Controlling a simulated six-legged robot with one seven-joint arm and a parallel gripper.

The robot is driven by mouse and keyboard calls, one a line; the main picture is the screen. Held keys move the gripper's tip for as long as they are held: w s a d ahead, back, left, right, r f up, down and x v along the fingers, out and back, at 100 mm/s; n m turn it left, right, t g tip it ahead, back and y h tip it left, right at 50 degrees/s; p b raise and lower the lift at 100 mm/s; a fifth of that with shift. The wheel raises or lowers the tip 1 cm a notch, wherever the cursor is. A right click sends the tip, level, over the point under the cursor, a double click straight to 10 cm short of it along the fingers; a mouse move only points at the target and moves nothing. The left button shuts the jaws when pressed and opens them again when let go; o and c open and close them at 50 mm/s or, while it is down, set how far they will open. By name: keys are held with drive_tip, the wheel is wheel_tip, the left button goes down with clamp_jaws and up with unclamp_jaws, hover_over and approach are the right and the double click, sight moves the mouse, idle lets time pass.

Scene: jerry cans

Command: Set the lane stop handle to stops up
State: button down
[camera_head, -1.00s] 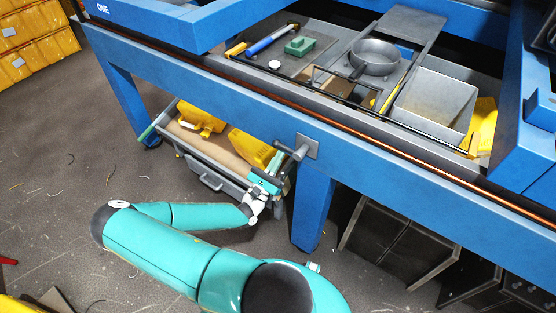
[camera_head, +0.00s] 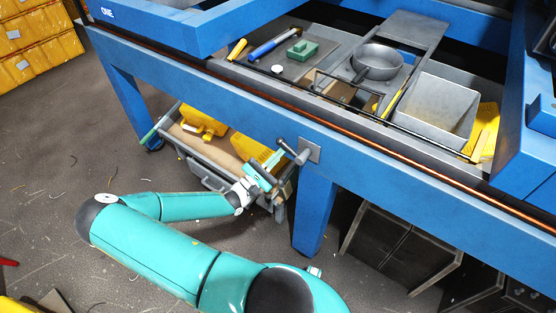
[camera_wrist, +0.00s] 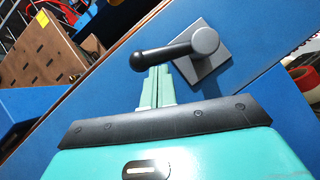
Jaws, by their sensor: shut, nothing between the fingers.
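The lane stop handle is a dark lever (camera_head: 292,149) on a grey square plate (camera_head: 312,150) fixed to the blue beam. In the head view it points left and tilts up toward its knob. In the wrist view the lever (camera_wrist: 170,52) reaches left from its hub, ending in a black rounded knob (camera_wrist: 139,61). My gripper (camera_head: 279,158) is just below the lever. In the wrist view its green fingers (camera_wrist: 158,74) are together and empty, with their tips right at the lever's underside. I cannot tell for certain whether they touch it.
A cart (camera_head: 200,153) with yellow cans stands under the blue beam (camera_head: 220,95), behind my gripper. A blue leg (camera_head: 315,215) stands below the plate. Dark cabinets (camera_head: 400,245) are right of it. A pan (camera_head: 377,62) and a grey bin (camera_head: 437,108) sit above.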

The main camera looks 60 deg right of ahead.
drive_tip(key=r+m+y, duration=0.2)
drive_tip(key=m, duration=0.2)
drive_tip(key=s+r+m+g+y, duration=0.1)
drive_tip(key=m+y, duration=0.1)
drive_tip(key=m, duration=0.2)
drive_tip(key=s+r+m+g+y, duration=0.1)
drive_tip(key=r+m+y, duration=0.1)
drive_tip(key=m+y, duration=0.1)
drive_tip(key=shift+a+r+m, duration=0.15)
drive_tip(key=shift+r+m, duration=0.2)
drive_tip(key=shift+m, duration=0.45)
drive_tip(key=shift+s+a+r+m+y, duration=0.1)
drive_tip(key=shift+s+r+m+y, duration=0.25)
drive_tip(key=shift+m, duration=0.35)
drive_tip(key=shift+s+a+r+m+y, duration=0.1)
drive_tip(key=shift+s+r+m+y, duration=0.1)
drive_tip(key=shift+s+m+y, duration=0.4)
drive_tip(key=shift+w+t, duration=0.2)
drive_tip(key=shift+t, duration=0.1)
drive_tip(key=shift+w+d, duration=0.1)
drive_tip(key=shift+w, duration=0.3)
approach(283, 147)
drive_tip(key=w+a+r, duration=0.2)
drive_tip(key=shift+r, duration=0.25)
